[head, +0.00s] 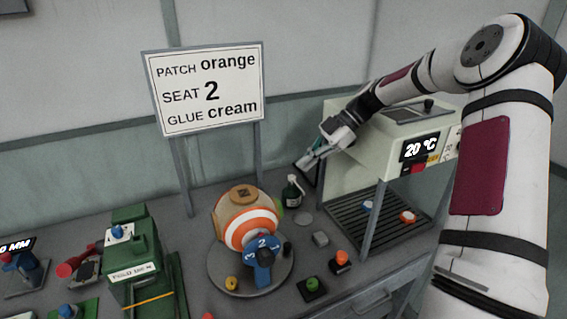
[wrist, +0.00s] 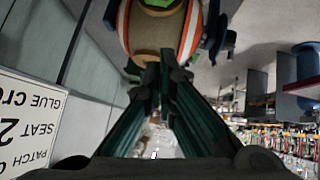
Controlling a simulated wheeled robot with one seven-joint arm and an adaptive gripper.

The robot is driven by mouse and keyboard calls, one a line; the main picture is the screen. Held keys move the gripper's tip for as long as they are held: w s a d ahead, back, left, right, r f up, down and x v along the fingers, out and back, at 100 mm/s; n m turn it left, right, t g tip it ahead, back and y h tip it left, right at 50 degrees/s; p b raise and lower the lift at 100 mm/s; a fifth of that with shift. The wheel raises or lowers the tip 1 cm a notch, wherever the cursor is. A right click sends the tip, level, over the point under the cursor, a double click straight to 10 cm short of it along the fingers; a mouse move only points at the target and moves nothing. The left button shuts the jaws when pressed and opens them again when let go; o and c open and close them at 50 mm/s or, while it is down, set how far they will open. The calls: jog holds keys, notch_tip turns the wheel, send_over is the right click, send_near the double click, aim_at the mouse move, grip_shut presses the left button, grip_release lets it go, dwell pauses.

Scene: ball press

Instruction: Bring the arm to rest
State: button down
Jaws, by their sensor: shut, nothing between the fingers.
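My gripper (head: 310,159) is shut and empty, raised above the bench between the sign and the cream machine. In the wrist view my gripper (wrist: 162,68) shows its two dark green fingers closed together. The orange and white striped ball (head: 249,220) with tan patches sits on a round grey turntable (head: 222,284), below and left of my gripper. A blue piece (head: 262,262) marked with numbers stands at the ball's front. The ball also shows past the fingertips in the wrist view (wrist: 160,38); the fingers look apart from it, though the gap is hard to judge.
A sign (head: 206,88) reads patch orange, seat 2, glue cream. A cream machine (head: 385,140) showing 20 °C stands right over a slatted rack (head: 345,205). A dark bottle (head: 292,192) stands behind the ball. A green press (head: 134,262) is at left. Small knobs stand in front.

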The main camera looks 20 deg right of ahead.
jog(key=s+a+r+m+g+h, duration=0.1)
jog(key=s+a+r+m+h, duration=0.7)
jog(key=s+a, duration=0.4)
jog(key=s+a+r+m+t, duration=0.1)
jog(key=s+r+m+t, duration=0.1)
jog(key=s+m, duration=0.3)
jog(key=s+a+r+m+t+h, duration=0.1)
jog(key=s+m, duration=0.5)
jog(key=s, duration=0.7)
notch_tip(320, 180, up, 2)
jog(key=shift+a+r+t, duration=0.1)
jog(key=shift+a+t, duration=0.4)
jog(key=shift+t, duration=0.4)
jog(key=shift+a, duration=0.1)
